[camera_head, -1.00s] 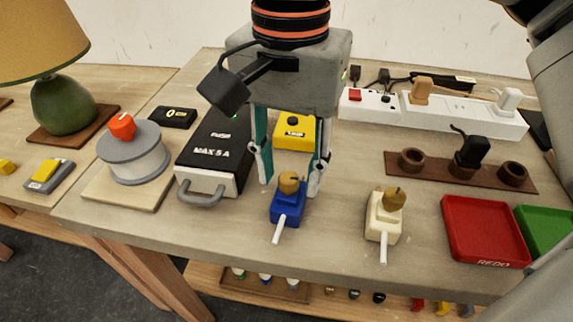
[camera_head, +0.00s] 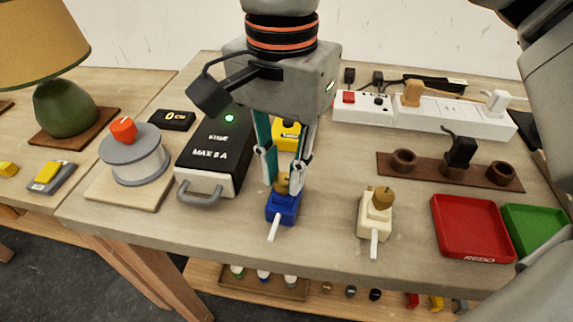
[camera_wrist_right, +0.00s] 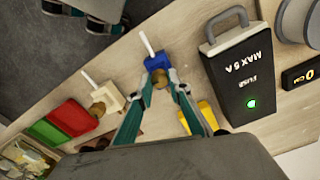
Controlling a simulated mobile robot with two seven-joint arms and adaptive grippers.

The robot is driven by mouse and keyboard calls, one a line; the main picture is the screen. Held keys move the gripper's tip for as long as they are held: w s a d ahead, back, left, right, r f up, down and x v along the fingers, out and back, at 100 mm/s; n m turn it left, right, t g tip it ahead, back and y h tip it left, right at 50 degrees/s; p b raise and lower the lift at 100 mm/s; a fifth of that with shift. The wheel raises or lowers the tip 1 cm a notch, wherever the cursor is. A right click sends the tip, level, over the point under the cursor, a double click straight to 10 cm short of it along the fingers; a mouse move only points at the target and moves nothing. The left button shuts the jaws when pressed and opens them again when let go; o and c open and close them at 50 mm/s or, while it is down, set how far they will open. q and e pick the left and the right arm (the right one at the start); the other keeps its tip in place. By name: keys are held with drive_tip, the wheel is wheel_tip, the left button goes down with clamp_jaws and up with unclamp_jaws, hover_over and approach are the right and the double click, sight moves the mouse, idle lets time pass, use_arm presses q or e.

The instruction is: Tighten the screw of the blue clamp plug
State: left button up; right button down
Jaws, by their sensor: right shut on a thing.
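The blue clamp plug (camera_head: 283,208) stands on the table with a brass-coloured screw knob (camera_head: 282,184) on top and a white cable stub toward the front edge. My right gripper (camera_head: 283,182) reaches down from above and is shut on the knob, one finger on each side. In the right wrist view the blue plug (camera_wrist_right: 158,66) and its knob (camera_wrist_right: 159,79) show between the fingertips (camera_wrist_right: 161,82). A cream clamp plug (camera_head: 375,222) with a similar knob stands to the right, untouched. My left gripper is not in view.
A black fuse box (camera_head: 214,155) with a green light stands left of the gripper, and a yellow box (camera_head: 289,135) behind it. A red tray (camera_head: 470,228) and green tray (camera_head: 535,230) lie right. A white power strip (camera_head: 450,121) runs along the back.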

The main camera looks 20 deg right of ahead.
drive_tip(key=m+p, duration=0.2)
drive_tip(key=m, duration=0.1)
drive_tip(key=shift+s+r, duration=0.1)
drive_tip(key=shift+r, duration=0.1)
drive_tip(key=m+p, duration=0.1)
drive_tip(key=m, duration=0.1)
drive_tip(key=shift+m, duration=0.3)
drive_tip(key=shift+f, duration=0.25)
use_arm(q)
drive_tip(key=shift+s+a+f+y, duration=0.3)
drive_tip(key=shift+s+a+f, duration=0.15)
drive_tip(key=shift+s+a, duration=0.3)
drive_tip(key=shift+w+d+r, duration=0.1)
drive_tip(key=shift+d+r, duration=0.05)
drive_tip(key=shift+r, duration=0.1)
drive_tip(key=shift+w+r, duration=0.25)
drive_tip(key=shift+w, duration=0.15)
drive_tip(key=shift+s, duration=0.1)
